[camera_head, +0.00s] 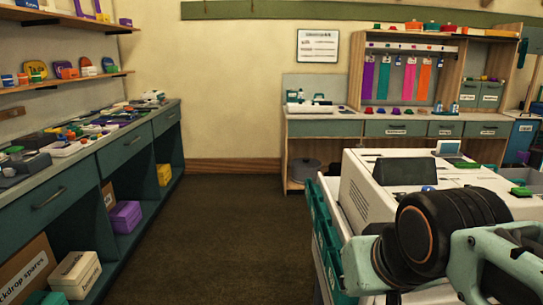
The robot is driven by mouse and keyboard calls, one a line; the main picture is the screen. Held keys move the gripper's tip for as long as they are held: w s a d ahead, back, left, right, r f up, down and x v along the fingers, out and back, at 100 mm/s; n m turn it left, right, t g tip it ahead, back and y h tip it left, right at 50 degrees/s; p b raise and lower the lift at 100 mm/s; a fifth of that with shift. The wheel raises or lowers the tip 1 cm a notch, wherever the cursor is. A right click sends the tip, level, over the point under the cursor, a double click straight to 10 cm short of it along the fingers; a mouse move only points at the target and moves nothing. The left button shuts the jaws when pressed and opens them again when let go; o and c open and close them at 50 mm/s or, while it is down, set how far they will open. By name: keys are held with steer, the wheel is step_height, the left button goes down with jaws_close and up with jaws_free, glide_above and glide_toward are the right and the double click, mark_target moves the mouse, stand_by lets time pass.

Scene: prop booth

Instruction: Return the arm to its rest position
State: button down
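My arm (450,240) shows at the lower right of the head view, with a dark ribbed joint and pale teal links. It reaches in from the right edge and bottom, in front of a white unit. My gripper is not visible in this frame, so I cannot see its fingers or whether it holds anything.
A white boxy unit (352,192) with teal bins (322,235) on its side stands close at right. A long counter (60,195) with small items runs along the left, under shelves (60,82). A workbench (325,128) stands at the back. The dark floor (225,240) between is clear.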

steer(key=s+d+f+g, duration=0.1)
steer(key=s+f, duration=0.2)
steer(key=f, duration=0.1)
step_height(320, 180, up, 30)
steer(key=p, duration=2.9)
steer(key=shift+s+m, duration=0.3)
steer(key=shift+s, duration=0.15)
steer(key=shift+f, duration=0.15)
